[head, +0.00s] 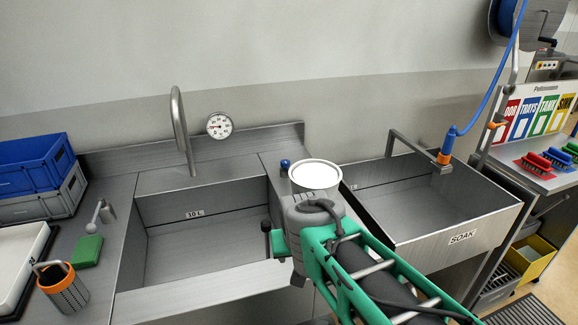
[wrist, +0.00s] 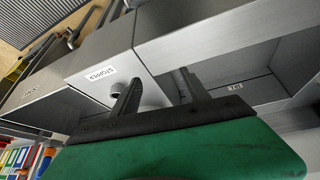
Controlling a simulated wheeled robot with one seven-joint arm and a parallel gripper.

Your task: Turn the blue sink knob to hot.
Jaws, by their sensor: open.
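The blue knob (head: 285,165) stands on the divider at the back right of the left sink basin, in the head view. My own arm's white-topped joint is close to its right in the picture. I cannot make out which way the knob points, and it does not show in the wrist view. My gripper (head: 268,232) is in front of and below the knob, over the right side of the basin, apart from the knob. In the wrist view my gripper (wrist: 159,78) has its two dark fingers spread with nothing held between them.
A grey knob (wrist: 117,88) beside a STOPPER label (wrist: 100,72) is close to one finger. A tall faucet (head: 181,130) and round gauge (head: 219,125) stand behind the left basin (head: 190,240).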

